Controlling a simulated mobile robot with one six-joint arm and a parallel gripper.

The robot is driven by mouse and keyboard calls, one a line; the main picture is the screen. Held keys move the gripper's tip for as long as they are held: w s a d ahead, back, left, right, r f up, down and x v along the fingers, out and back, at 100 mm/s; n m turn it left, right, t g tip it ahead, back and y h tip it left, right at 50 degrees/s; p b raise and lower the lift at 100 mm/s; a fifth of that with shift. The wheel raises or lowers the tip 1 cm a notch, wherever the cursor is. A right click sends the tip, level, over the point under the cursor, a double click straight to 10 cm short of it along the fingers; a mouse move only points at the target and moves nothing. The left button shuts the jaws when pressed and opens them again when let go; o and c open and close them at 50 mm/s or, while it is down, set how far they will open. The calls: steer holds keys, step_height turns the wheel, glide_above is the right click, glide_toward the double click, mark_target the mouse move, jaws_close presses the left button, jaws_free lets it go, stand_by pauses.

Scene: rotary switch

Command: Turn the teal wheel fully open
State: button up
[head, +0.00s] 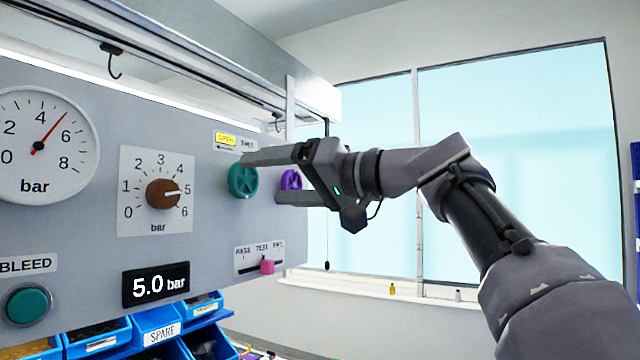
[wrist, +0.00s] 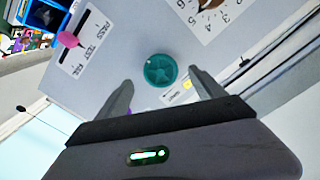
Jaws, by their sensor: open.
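My gripper (head: 246,178) is open in front of the panel, with one finger above and one below the wheel's height. In the wrist view the teal wheel (wrist: 160,70) lies between and just beyond the two open fingertips (wrist: 160,76), with space on both sides. I cannot tell whether the fingers touch it. The label is partly covered by the upper finger in the head view.
A purple wheel (head: 291,180) is close to the right of the teal one, partly behind my gripper. Blue bins (head: 100,336) stand under the panel.

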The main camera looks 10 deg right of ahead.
steer(key=v, duration=1.3)
steer(key=shift+b, duration=0.45)
